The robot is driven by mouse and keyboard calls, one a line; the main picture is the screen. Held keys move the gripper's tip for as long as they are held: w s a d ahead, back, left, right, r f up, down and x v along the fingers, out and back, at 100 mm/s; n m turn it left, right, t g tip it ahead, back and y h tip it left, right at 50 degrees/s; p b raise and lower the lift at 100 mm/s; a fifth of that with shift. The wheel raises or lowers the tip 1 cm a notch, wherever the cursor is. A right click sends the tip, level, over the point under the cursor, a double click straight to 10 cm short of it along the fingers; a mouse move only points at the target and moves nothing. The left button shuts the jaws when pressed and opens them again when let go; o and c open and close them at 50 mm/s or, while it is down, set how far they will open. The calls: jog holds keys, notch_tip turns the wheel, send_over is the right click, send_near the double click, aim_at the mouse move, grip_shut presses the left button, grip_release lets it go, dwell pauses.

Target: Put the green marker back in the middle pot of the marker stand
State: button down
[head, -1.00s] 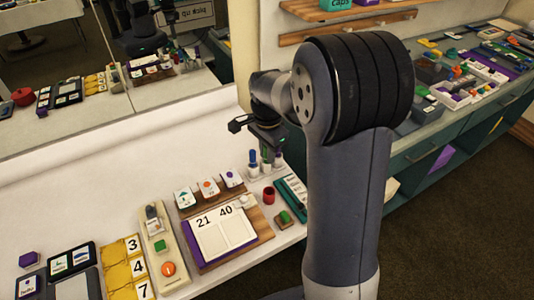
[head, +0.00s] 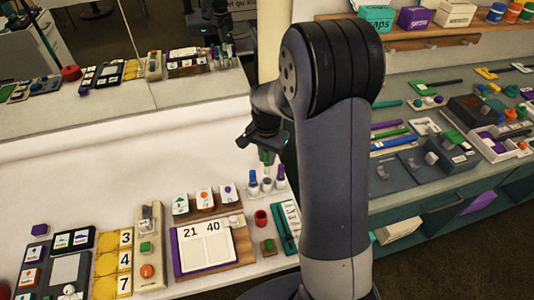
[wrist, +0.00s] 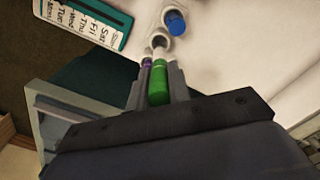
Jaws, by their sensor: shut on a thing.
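My gripper (head: 266,148) is shut on the green marker (head: 266,157), which hangs upright beneath it over the marker stand. The wrist view shows the green marker (wrist: 158,83) between the fingers, its pale far end close to the white middle pot (wrist: 160,41). In the head view the middle pot (head: 266,184) stands below the marker; I cannot tell whether the tip is inside its mouth. A blue marker (head: 253,178) stands in the left pot and a purple marker (head: 279,172) in the right pot. The purple one is partly hidden by a finger in the wrist view.
A red cup (head: 261,218) and a teal-edged list board (head: 287,225) stand in front of the stand. Picture cards (head: 204,198) and a number board (head: 207,245) lie to the left. A mirror rises behind.

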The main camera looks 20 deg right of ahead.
aim_at(267, 169)
jog(key=shift+f+b, duration=2.25)
jog(key=shift+f, duration=1.1)
jog(key=c, duration=1.2)
grip_release()
jog(key=shift+c, duration=0.2)
jog(key=shift+r, duration=0.15)
notch_tip(267, 169, up, 11)
jog(key=shift+f, duration=0.2)
